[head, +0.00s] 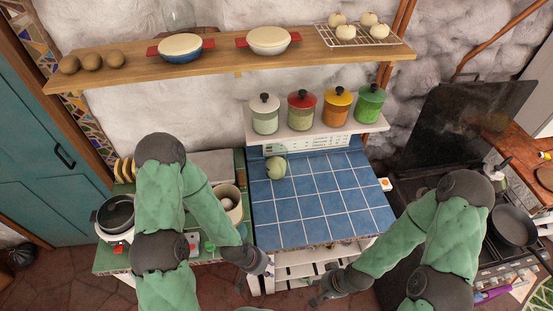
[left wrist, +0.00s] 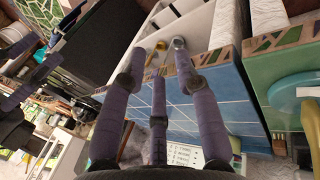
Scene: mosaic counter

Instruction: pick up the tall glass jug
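My left gripper (head: 266,268) hangs low at the front edge of the blue-tiled counter, far from the jug. The left wrist view shows its fingers (left wrist: 157,62) spread apart with nothing between them. My right gripper (head: 322,292) is low in front of the counter, and its fingers are too small to judge.
The wooden shelf (head: 225,62) also holds a blue pot (head: 181,49), a cream pot (head: 268,41), several brown round items and a rack of buns (head: 358,34). Below, several lidded jars (head: 302,112) stand on a small white shelf.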

